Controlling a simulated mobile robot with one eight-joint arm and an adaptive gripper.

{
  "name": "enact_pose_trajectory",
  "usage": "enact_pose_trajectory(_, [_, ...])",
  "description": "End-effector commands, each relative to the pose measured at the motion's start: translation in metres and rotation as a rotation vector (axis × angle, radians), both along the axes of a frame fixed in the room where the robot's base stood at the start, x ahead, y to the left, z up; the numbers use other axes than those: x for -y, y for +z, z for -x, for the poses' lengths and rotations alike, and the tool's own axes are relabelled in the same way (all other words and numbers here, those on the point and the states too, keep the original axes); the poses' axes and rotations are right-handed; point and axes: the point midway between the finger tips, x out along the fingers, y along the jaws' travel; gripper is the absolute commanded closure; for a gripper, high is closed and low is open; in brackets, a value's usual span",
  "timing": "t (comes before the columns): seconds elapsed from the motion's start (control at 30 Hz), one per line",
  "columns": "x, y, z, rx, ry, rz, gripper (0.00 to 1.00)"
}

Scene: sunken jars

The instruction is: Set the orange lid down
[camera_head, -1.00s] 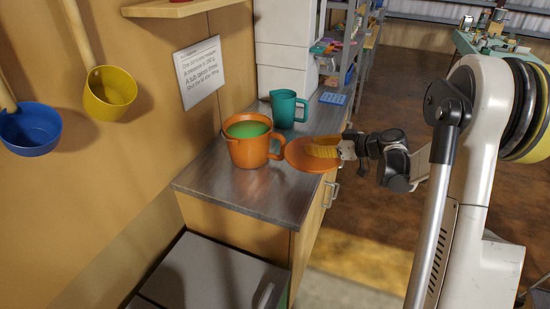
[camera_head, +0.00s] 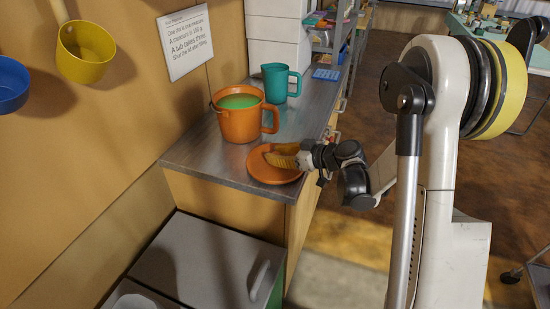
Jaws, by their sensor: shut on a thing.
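The orange lid (camera_head: 262,173) is a flat round disc near the front right edge of the grey counter (camera_head: 205,160). My gripper (camera_head: 286,158) reaches in from the right and is shut on the lid, its yellowish fingers over the top. The lid looks level and very close to the counter top; I cannot tell whether it touches. An orange jug (camera_head: 238,126) with green contents stands open just behind and to the left of the lid.
A teal jug (camera_head: 279,85) stands behind the orange jug. A yellow ladle (camera_head: 88,60) and a blue ladle (camera_head: 8,88) hang at the wall. A grey-lidded chest (camera_head: 200,265) sits below the counter's front. A sign (camera_head: 186,42) is on the wall. The counter's front left is clear.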

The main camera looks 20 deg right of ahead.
Motion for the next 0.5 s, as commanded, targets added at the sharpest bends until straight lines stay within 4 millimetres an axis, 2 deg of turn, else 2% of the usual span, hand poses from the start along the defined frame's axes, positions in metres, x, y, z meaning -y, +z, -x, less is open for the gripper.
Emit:
enact_pose_trajectory(0.27, [0.0002, -0.0017, 0.0001, 0.000, 0.000, 0.000, 1.00])
enact_pose_trajectory(0.3, [0.0002, -0.0022, 0.0001, 0.000, 0.000, 0.000, 0.74])
enact_pose_trajectory(0.37, [0.0002, -0.0012, 0.0001, 0.000, 0.000, 0.000, 0.55])
enact_pose_trajectory(0.5, [0.0002, -0.0010, 0.0001, 0.000, 0.000, 0.000, 0.55])
